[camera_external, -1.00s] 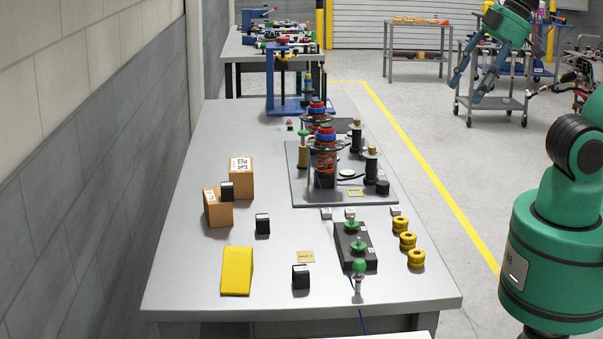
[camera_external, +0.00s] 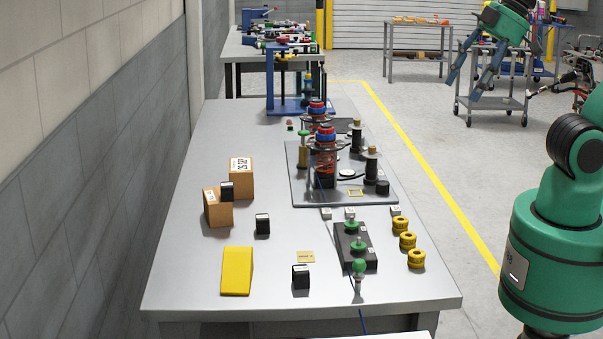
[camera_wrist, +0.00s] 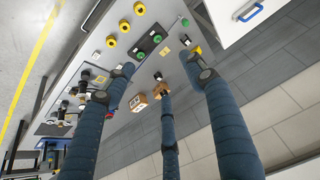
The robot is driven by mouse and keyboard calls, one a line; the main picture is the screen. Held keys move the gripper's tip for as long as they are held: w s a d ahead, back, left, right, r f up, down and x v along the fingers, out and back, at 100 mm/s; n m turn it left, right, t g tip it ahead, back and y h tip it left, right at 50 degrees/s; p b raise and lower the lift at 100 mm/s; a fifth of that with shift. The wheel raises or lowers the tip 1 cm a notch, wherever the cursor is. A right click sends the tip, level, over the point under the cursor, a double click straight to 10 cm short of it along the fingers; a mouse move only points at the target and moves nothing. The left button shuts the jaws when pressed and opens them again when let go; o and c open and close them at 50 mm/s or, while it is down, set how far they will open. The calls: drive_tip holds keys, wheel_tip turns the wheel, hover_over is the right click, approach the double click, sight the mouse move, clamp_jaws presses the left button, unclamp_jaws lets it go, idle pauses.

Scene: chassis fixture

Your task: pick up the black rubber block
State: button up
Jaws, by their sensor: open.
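Three black blocks are on the grey workbench (camera_external: 190,270) in the external view. One black block (camera_external: 301,277) is near the front edge, another black block (camera_external: 262,224) is mid-bench, and a third black block (camera_external: 227,191) is against the cartons. I cannot tell which is the rubber one. The wrist view shows one small black block (camera_wrist: 158,76) near the cartons and another black block (camera_wrist: 185,40) near the yellow wedge. My gripper (camera_external: 468,86) is open and empty, high at the upper right, away from the blocks. Its blue fingers also frame the bench in the wrist view (camera_wrist: 160,72).
Two cartons (camera_external: 243,179) and a yellow wedge (camera_external: 237,270) stand on the left. A black base with green knobs (camera_external: 357,259), yellow rings (camera_external: 407,241) and a plate with coil-spring assemblies (camera_external: 325,160) occupy the right. The bench's left strip is clear.

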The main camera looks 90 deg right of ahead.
drive_tip(key=w+d+r+p, duration=0.1)
drive_tip(key=w+r+p, duration=0.1)
drive_tip(key=w+r, duration=0.35)
drive_tip(key=g+p, duration=0.4)
drive_tip(key=p, duration=1.1)
hover_over(227, 184)
drive_tip(key=s, duration=0.2)
wheel_tip(227, 184, down, 24)
drive_tip(key=shift+f+n, duration=0.1)
drive_tip(key=shift+n, duration=0.2)
drive_tip(key=shift+w+f+p, duration=0.2)
drive_tip(key=shift+f+p, duration=0.05)
drive_tip(key=shift+f, duration=1.15)
drive_tip(key=shift+w+f+p, duration=0.2)
drive_tip(key=shift+w+f, duration=0.05)
drive_tip(key=shift+f, duration=1.2)
drive_tip(key=shift+w+f+p, duration=0.2)
drive_tip(key=shift+f+p, duration=0.05)
drive_tip(key=shift+f, duration=1.15)
drive_tip(key=shift+f, duration=0.1)
